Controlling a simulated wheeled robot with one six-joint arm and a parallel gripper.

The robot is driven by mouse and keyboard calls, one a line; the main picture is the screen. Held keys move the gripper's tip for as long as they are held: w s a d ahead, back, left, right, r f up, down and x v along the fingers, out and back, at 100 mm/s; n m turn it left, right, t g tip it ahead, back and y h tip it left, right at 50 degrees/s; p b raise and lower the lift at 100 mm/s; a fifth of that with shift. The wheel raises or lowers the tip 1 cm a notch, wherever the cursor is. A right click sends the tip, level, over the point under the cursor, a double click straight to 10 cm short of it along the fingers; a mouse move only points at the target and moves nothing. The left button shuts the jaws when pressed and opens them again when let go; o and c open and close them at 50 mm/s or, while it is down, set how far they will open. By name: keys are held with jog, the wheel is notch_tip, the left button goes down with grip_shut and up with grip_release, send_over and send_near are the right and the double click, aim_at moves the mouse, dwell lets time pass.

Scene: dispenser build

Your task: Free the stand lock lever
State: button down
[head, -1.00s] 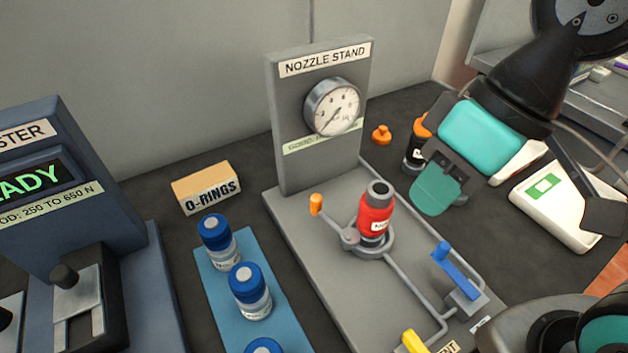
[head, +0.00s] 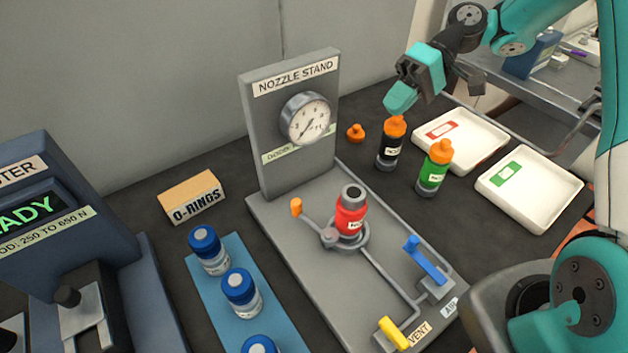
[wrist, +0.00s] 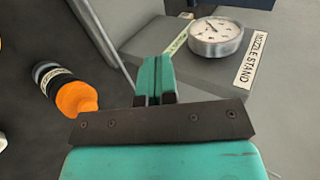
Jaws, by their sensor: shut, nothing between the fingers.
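The nozzle stand (head: 285,100) is a grey base and upright panel with a round gauge (head: 306,118). A red bottle (head: 350,215) stands upright in a ring holder on the base. An orange-tipped lever (head: 296,208) joins a pivot beside that ring; it looks like the lock lever, though no label shows on it. A blue lever (head: 425,260) and a yellow lever (head: 393,333) sit nearer the front. My gripper (head: 400,98) is shut and empty, up behind the stand's right side, above a black bottle. In the wrist view its fingers (wrist: 153,80) are together.
The black bottle (head: 390,148) and a green bottle (head: 433,170), both orange-capped, stand right of the stand. Two white trays (head: 545,210) lie further right. An O-rings box (head: 192,196) and blue-capped vials (head: 240,290) on a blue mat are at left, near a tester (head: 60,245).

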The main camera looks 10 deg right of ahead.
jog(key=d, duration=0.1)
jog(key=d+f, duration=0.1)
jog(key=d+f+y, duration=0.1)
jog(key=shift+w+d, duration=0.1)
jog(key=shift+w, duration=0.2)
jog(key=p, duration=0.2)
send_near(301, 203)
jog(key=f, duration=0.2)
jog(key=a+f, duration=0.1)
jog(key=f, duration=0.1)
jog(key=shift+w+a, duration=0.15)
jog(key=shift+w, duration=0.05)
jog(key=a, duration=0.1)
jog(key=s+a+p, duration=0.1)
jog(key=a, duration=0.1)
jog(key=shift+s+a+f, duration=0.15)
jog(key=shift+a+f, duration=0.05)
jog(key=shift+s+a+f, duration=0.1)
jog(key=shift+s+a, duration=0.05)
jog(key=shift+a, duration=0.25)
